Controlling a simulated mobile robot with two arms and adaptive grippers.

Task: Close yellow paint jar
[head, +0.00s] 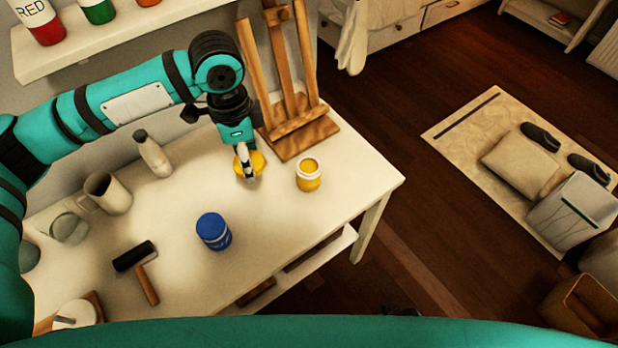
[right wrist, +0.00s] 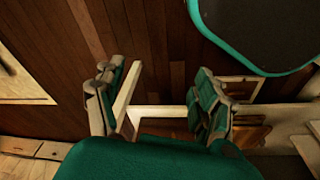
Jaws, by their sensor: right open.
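The yellow paint jar (head: 309,181) stands upright on the white table near its right end, its top open and yellow paint showing. A round yellow lid (head: 257,160) is at my left gripper (head: 247,170), to the left of the jar. The left gripper points down and its fingers overlap the lid. I cannot tell whether they are closed on it or whether it rests on the table. My right gripper (right wrist: 163,100) is open and empty in the right wrist view, away from the jar. It is not visible in the head view.
A wooden easel (head: 305,130) stands just behind the jar. A blue jar (head: 213,232), a roller (head: 135,257), a white bottle (head: 153,155) and a mug (head: 108,194) are on the table (head: 285,225). A shelf with paint jars is above. The table's right corner is clear.

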